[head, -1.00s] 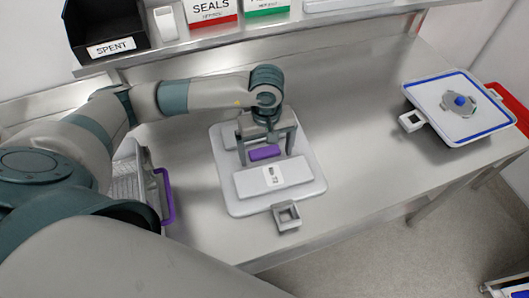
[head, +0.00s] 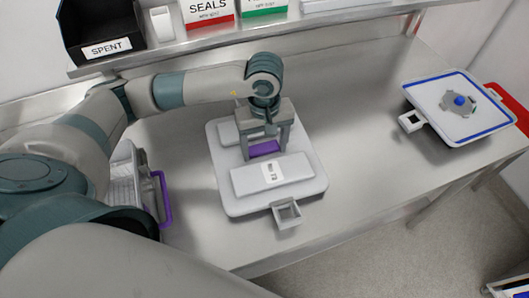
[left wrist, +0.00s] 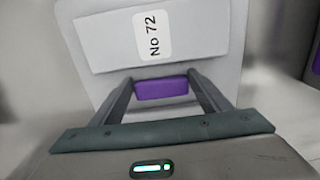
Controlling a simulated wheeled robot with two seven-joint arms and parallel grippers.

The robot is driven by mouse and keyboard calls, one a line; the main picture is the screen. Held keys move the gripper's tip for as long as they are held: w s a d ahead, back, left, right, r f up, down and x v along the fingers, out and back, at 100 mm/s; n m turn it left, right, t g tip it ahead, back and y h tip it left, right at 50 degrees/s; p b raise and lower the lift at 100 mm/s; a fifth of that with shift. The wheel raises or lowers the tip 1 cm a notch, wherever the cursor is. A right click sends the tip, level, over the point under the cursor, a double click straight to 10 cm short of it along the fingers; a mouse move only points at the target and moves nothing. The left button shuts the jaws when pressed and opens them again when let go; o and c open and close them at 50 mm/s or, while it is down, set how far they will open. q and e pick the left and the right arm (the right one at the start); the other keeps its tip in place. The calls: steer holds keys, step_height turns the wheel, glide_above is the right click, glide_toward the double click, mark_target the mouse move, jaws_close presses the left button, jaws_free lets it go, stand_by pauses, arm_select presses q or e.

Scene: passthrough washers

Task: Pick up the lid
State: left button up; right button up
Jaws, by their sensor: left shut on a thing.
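The lid (head: 236,204) is a light grey plate with rounded corners, two raised white panels, a square grey loop at its front edge and a purple handle bar (head: 265,148) in the middle. In the left wrist view the lid (left wrist: 82,38) shows a "No 72" label on one panel, and the purple bar lies between the fingers. My left gripper (head: 265,154) points down over the lid's middle and is shut on the bar. Whether the lid is clear of the worktop I cannot tell. My right gripper is not in view.
A metal worktop (head: 365,170) lies around the lid, with free room to its right. A blue-edged tray (head: 425,100) stands at the right. A basket with a purple handle (head: 163,198) stands at the left. A shelf with a "SPENT" bin (head: 108,48) runs along the back.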

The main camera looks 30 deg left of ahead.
arm_select(q)
steer(key=s+d+r+b, duration=0.1)
steer(key=d+r, duration=0.1)
steer(key=d, duration=0.1)
steer(key=s+d+r+b, duration=0.1)
steer(key=d+r, duration=0.2)
steer(key=s+d+r+b, duration=0.2)
steer(key=d, duration=0.1)
steer(key=shift+d+r, duration=0.3)
steer(key=shift+s+d+r, duration=0.3)
steer(key=shift+d+r, duration=0.15)
steer(key=shift+d, duration=0.15)
steer(key=a+f+m, duration=0.1)
steer(key=a+m, duration=0.1)
steer(key=w+a+f+m, duration=0.1)
steer(key=a+m, duration=0.1)
steer(key=m, duration=0.1)
steer(key=w+a+f+m, duration=0.1)
steer(key=a+m, duration=0.1)
steer(key=a, duration=0.1)
steer(key=shift+w+f+m, duration=0.15)
steer(key=shift+f+m, duration=0.05)
steer(key=shift+m, duration=0.1)
steer(key=shift+w+a+f+m, duration=0.15)
steer(key=shift+a+f+m, duration=0.15)
steer(key=shift+a+m, duration=0.35)
steer(key=shift+d, duration=0.15)
